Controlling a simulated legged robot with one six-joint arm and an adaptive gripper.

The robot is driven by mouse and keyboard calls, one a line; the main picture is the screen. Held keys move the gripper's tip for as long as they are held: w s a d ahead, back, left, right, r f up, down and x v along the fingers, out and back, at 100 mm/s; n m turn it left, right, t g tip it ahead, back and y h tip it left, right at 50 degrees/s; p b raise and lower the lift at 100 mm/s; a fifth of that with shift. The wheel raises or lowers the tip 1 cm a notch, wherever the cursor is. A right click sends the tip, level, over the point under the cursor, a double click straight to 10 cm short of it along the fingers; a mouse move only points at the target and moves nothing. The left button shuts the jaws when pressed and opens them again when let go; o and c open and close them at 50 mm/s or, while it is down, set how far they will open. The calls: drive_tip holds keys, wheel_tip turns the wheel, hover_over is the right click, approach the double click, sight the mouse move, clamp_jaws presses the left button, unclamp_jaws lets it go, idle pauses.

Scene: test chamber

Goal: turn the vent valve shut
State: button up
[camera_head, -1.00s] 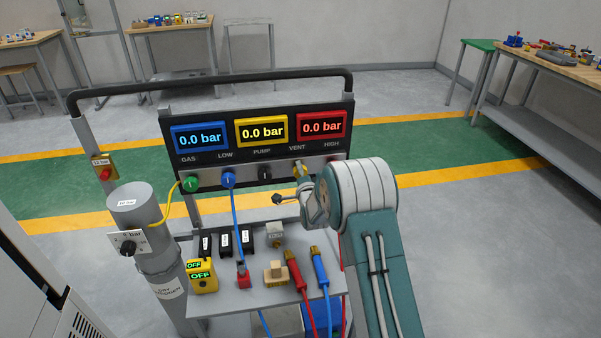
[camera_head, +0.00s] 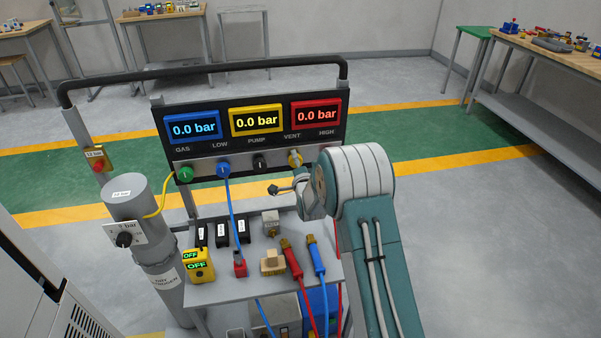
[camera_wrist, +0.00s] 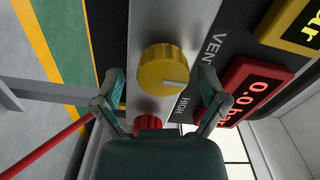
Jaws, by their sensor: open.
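The vent valve is a round yellow knob (camera_wrist: 163,68) with ribbed sides and a pale pointer line on its face. In the head view the yellow knob (camera_head: 295,158) sits on the panel strip below the VENT label, just left of my wrist. In the wrist view my gripper (camera_wrist: 162,76) is open, with one teal finger on each side of the knob. Small gaps show between the fingers and the knob; I cannot tell their depth along it. The head view mostly hides my gripper behind my arm.
A red knob (camera_wrist: 148,124) lies close beside the yellow one, near my palm. The black pump knob (camera_head: 260,161), blue knob (camera_head: 223,169) and green knob (camera_head: 186,174) share the strip. Below, a shelf (camera_head: 213,287) holds plugs and hoses. All three displays read 0.0 bar.

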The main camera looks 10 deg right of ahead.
drive_tip(key=s, duration=1.1)
drive_tip(key=s+r+n+g, duration=0.6)
drive_tip(key=s+r+n, duration=0.2)
drive_tip(key=s+r, duration=0.5)
drive_tip(key=s+r+n+g, duration=0.2)
drive_tip(key=s+n+g, duration=0.1)
drive_tip(key=s, duration=0.9)
drive_tip(key=s+r+n+g, duration=0.1)
drive_tip(key=s+n+g, duration=0.2)
drive_tip(key=s, duration=0.9)
drive_tip(key=shift+s+a+r+n, duration=0.2)
drive_tip(key=shift+r+n, duration=0.15)
drive_tip(key=shift+n, duration=0.25)
drive_tip(key=shift+a, duration=0.1)
